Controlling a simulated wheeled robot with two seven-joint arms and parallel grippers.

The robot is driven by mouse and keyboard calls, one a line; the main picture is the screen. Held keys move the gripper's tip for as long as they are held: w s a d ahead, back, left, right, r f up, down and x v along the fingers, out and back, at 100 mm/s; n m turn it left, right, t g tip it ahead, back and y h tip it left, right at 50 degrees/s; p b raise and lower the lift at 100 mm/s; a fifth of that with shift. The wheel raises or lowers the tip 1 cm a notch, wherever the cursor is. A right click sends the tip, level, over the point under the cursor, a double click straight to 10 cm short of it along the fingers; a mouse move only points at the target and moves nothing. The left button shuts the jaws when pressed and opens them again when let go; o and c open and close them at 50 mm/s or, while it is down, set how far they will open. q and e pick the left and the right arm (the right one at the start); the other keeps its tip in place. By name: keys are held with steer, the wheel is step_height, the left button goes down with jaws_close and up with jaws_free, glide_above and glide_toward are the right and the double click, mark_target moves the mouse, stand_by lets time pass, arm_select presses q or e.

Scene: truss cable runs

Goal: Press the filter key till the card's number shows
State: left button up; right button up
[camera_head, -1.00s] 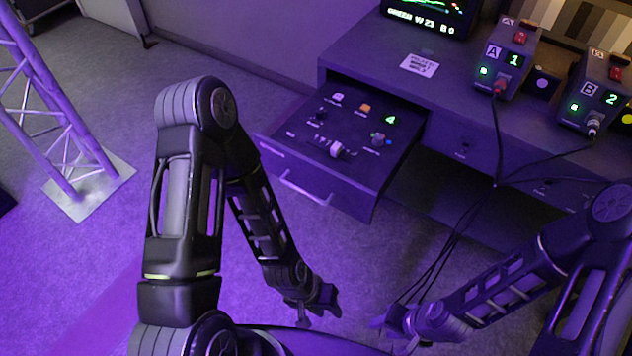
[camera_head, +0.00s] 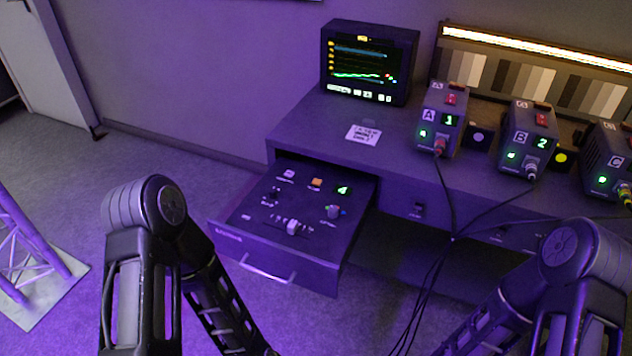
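An open drawer (camera_head: 235,241) sticks out from the left part of the desk and carries a control panel. On it are an orange key (camera_head: 316,183), a pale key (camera_head: 285,174) and a green lit display (camera_head: 343,190) that reads 4. A small lever, a slider (camera_head: 292,227) and a knob (camera_head: 333,211) sit nearer the front. The key labels are too small to read. A white card (camera_head: 363,134) lies on the desk top behind the drawer; its text is too small to read. Both my arms show at the bottom, but their grippers are below the picture.
A monitor (camera_head: 369,64) with coloured traces stands at the back of the desk. Camera boxes A (camera_head: 440,118), B (camera_head: 527,140) and C (camera_head: 607,167) stand to the right, with black cables hanging down. A truss (camera_head: 28,245) stands at the left on a pale plate.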

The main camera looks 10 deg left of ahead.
arm_select(q)
steer(key=shift+c, duration=0.4)
jaws_close()
stand_by(1.5)
